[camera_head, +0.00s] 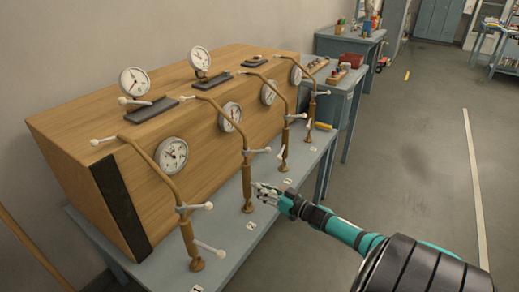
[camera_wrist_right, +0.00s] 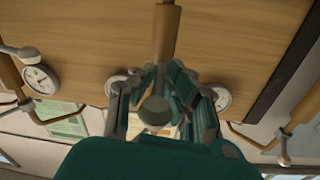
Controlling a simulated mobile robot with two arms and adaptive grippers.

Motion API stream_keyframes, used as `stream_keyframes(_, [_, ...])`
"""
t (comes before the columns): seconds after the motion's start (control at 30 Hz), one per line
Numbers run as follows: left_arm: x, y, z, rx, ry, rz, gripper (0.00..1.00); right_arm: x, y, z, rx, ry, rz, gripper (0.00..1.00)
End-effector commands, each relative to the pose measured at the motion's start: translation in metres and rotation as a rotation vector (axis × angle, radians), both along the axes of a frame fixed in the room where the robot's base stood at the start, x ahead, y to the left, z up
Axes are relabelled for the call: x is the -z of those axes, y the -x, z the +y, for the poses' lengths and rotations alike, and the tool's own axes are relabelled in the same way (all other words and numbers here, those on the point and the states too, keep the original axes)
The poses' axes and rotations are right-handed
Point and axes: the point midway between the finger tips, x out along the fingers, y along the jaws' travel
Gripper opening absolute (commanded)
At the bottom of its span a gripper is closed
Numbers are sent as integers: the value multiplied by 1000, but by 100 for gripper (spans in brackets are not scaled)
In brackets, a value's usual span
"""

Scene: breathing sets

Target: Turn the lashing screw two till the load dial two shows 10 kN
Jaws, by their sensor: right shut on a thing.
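Lashing screw two (camera_head: 247,180) is a brown upright rod with a hooked top, standing at the plate marked 2 (camera_head: 251,226). A pale-knobbed crossbar (camera_head: 262,151) sits on its upper part. My right gripper (camera_head: 259,190) is at the screw's lower part, shut on its lower handle. In the right wrist view, the fingers (camera_wrist_right: 160,108) close around a pale round knob (camera_wrist_right: 154,110), below the brown rod (camera_wrist_right: 166,35). Load dial two (camera_head: 230,115) is a round white gauge on the crate's front, partly behind the screw; its reading is too small to tell. My left gripper is out of view.
A long wooden crate (camera_head: 120,120) lies on a blue-grey table (camera_head: 236,240). Lashing screw one (camera_head: 187,235) stands nearer, screw three (camera_head: 285,140) and another (camera_head: 312,105) farther back. More dials sit on the crate. The floor to the right (camera_head: 420,140) is clear.

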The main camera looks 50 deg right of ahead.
Motion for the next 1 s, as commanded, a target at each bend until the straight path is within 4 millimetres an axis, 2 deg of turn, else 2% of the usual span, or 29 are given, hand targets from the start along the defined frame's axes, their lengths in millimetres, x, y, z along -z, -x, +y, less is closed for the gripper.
stream_keyframes(0.13, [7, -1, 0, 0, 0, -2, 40, 2, 0, -4, -27, 3, 5, 0])
stream_keyframes(0.57, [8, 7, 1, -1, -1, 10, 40, 2, 0, -4, -39, 2, 5, 0])
stream_keyframes(0.6, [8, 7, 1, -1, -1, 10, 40, 2, 0, -4, -39, 2, 5, 12])
stream_keyframes(0.8, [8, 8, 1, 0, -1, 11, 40, 2, 0, -3, -41, 2, 5, 37])
stream_keyframes(1.0, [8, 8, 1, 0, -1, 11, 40, 3, 0, -2, -43, 1, 5, 37])
